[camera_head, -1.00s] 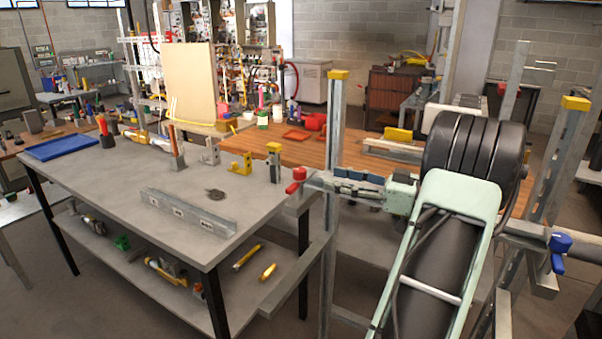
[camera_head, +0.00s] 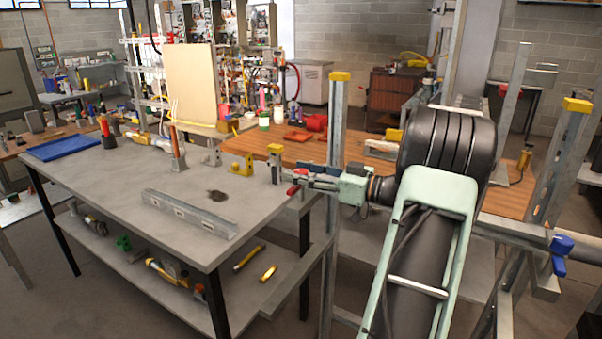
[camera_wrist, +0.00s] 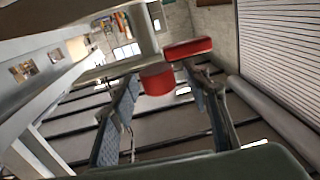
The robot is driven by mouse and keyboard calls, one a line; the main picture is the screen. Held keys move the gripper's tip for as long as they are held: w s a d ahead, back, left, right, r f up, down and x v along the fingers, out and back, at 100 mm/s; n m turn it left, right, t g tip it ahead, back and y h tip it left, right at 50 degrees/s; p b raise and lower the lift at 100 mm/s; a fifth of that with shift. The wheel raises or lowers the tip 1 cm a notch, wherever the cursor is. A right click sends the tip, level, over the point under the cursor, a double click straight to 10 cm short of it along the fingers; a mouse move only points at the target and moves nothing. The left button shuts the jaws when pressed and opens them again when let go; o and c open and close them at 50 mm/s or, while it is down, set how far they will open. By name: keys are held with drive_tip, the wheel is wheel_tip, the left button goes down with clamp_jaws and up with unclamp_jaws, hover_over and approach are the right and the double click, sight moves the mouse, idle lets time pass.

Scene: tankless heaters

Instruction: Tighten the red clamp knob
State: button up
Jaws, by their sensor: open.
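The red clamp knob (camera_head: 293,190) sits at the front right corner of the grey workbench, beside the upright metal post, in the head view. In the wrist view it shows as a red handle bar (camera_wrist: 188,48) and a red round part (camera_wrist: 157,80). My gripper (camera_head: 303,179) is at the knob in the head view and partly covers it. In the wrist view my gripper (camera_wrist: 162,76) is open, with one finger on each side of the red round part. I cannot tell whether either finger touches it.
A blue clamp knob (camera_head: 561,243) sits on a rail at the right. A yellow-capped post (camera_head: 337,130) stands close behind my gripper. The grey workbench (camera_head: 120,185) holds a metal angle bar (camera_head: 188,213) and a yellow bracket (camera_head: 243,165).

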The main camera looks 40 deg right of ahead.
drive_tip(key=shift+c, duration=0.2)
clamp_jaws()
